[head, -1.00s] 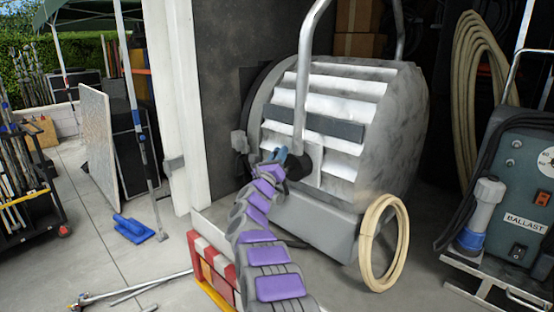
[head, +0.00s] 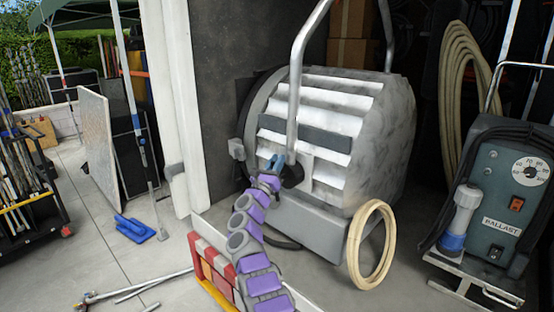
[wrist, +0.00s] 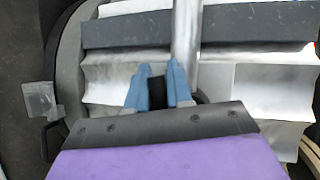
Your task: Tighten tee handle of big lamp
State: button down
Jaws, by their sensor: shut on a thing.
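The big lamp (head: 385,150) is a large grey drum with white louvred slats and a metal yoke (head: 297,80) rising over it. My gripper (head: 277,163) is at the lamp's side, by the lower end of the yoke. In the wrist view, my gripper's blue fingers (wrist: 160,88) are shut on a dark part, the tee handle (wrist: 157,92), just left of the yoke tube (wrist: 187,35). The fingers hide most of the handle, and its shape is unclear.
A coiled cream cable (head: 371,245) leans at the lamp's front right. A ballast box (head: 500,190) on a cart stands at the right. A red-and-white case (head: 208,255) is beside my arm. Metal poles (head: 135,285) and a blue object (head: 135,229) lie on the floor at left.

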jog(key=shift+s+a+f+m+p, duration=0.15)
jog(key=shift+f+m+p, duration=0.15)
jog(key=shift+f+p, duration=0.15)
jog(key=shift+f, duration=0.2)
jog(key=c, duration=1.4)
grip_release()
jog(key=shift+s, duration=0.1)
jog(key=o, duration=0.3)
jog(key=shift+a+r, duration=0.1)
jog(key=shift+a, duration=0.15)
jog(key=shift+d+r, duration=0.15)
jog(key=shift+d, duration=0.1)
